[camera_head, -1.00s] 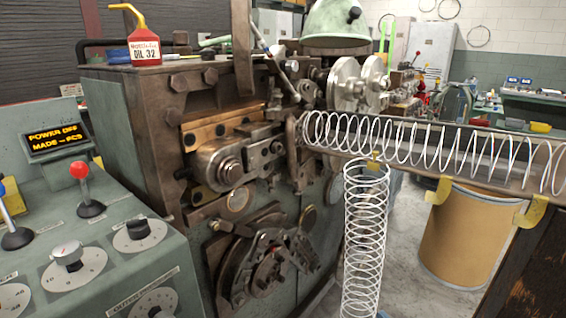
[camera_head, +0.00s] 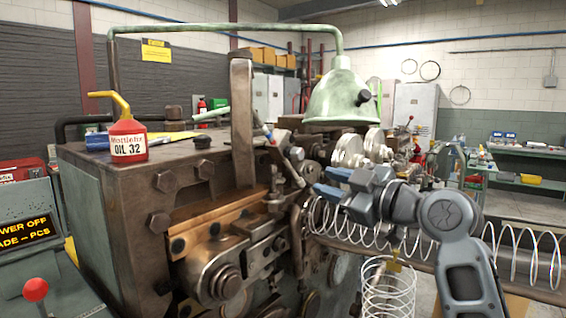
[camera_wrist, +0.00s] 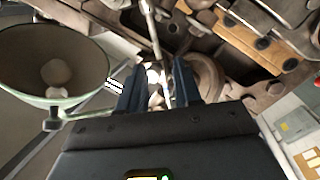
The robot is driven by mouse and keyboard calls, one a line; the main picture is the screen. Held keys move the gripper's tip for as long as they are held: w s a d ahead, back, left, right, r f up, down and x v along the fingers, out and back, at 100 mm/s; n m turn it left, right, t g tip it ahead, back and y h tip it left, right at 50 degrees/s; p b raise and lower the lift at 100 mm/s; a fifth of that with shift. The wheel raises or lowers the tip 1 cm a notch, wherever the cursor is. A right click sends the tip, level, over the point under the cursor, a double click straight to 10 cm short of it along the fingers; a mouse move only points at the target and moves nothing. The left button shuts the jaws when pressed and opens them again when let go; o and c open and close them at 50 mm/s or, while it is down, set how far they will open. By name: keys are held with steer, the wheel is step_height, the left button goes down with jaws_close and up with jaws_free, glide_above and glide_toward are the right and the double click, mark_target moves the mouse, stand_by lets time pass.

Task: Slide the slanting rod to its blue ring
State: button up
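The slanting rod (camera_head: 285,161) leans on the machine's front, left of my gripper, with small blue and red marks near its upper end. Whether the blue mark is the whole ring I cannot tell. My gripper (camera_head: 323,182) has its blue fingers pointing left towards the rod, apart from it. In the wrist view the fingers (camera_wrist: 160,80) stand open, and a pale rod (camera_wrist: 154,35) runs down in line with the gap between them. Nothing is clearly held.
A green lamp shade (camera_head: 335,97) hangs above my gripper; it also shows in the wrist view (camera_wrist: 50,60). A coiled spring (camera_head: 515,250) lies in a trough behind my arm. A red oil can (camera_head: 127,138) stands on the machine top. Metal discs (camera_head: 350,150) are close behind the gripper.

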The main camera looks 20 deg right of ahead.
mark_target(290, 166)
steer(key=p+x, duration=0.1)
steer(key=x, duration=0.7)
steer(key=r+p+x, duration=0.1)
steer(key=x, duration=0.3)
steer(key=shift+w+r+p, duration=0.1)
steer(key=shift+w+p, duration=0.2)
steer(key=shift+p, duration=0.05)
steer(key=shift+c, duration=0.3)
jaws_close()
